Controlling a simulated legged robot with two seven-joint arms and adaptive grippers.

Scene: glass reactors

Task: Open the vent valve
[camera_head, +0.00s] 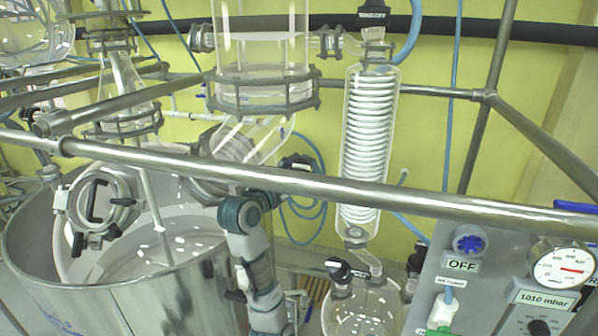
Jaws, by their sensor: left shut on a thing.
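My left arm (244,240) rises at the lower middle, with a teal joint just below the front rail. My left gripper (296,163) is small and dark, just above the rail and below the large glass cylinder. It is shut on what looks like the black handle of the vent valve; gripper and handle merge, so the handle's turn cannot be told. The rail hides part of the wrist. My right gripper is not in view.
A steel rail (400,200) crosses in front. The steel vessel (130,300) stands at left. A coil condenser (368,140) and round flask (360,310) stand right of the arm. A control panel (495,265) with a gauge (563,266) is at lower right. Blue hoses hang behind.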

